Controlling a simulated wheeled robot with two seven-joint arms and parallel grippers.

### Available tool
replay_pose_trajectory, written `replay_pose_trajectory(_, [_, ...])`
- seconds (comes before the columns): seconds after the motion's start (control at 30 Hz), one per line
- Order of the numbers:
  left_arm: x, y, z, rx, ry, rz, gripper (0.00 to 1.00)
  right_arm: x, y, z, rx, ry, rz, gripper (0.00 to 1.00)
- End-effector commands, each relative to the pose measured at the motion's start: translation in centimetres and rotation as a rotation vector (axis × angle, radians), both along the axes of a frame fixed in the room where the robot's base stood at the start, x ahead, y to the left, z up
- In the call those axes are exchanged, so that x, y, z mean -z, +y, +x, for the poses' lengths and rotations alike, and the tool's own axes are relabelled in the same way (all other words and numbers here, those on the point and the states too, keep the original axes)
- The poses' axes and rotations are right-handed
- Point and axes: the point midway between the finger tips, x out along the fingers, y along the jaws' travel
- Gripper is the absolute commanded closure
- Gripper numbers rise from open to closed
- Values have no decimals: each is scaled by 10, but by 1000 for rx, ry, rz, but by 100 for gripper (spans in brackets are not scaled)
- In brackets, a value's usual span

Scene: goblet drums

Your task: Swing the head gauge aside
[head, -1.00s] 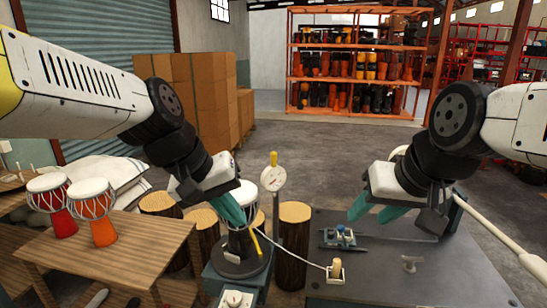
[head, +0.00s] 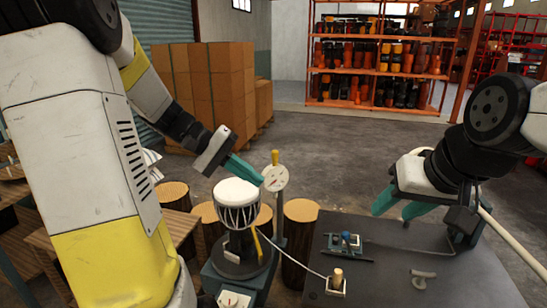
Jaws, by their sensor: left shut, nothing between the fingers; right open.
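The head gauge (head: 276,178) is a round white dial with a yellow top on an upright grey post. It stands just right of a white goblet drum (head: 237,204), which sits on a dark round base. My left gripper (head: 260,181) is shut and empty. Its teal fingers are behind and above the drum, with their tips close to the dial's left edge; I cannot tell whether they touch it. My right gripper (head: 392,213) is open and empty above the dark bench at the right.
Log stumps (head: 301,232) stand behind. A white box (head: 235,299) is at the front.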

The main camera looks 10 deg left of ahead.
Motion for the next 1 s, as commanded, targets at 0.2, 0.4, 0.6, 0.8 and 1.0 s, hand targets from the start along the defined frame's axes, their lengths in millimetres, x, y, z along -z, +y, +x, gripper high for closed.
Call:
replay_pose_trajectory(0.2, [15,70,70,-148,-78,-383,100,0,0,0,0,0,0,56])
replay_pose_trajectory(0.4, [24,125,99,-259,-199,-570,100,0,0,0,0,0,0,56])
replay_pose_trajectory(0.6, [26,132,108,-286,-235,-610,100,0,0,0,0,0,0,56])
replay_pose_trajectory(0.8, [26,102,121,-282,-233,-609,100,0,0,0,0,0,0,56])
replay_pose_trajectory(1.0, [27,61,139,-281,-231,-608,100,0,0,0,0,0,0,56])
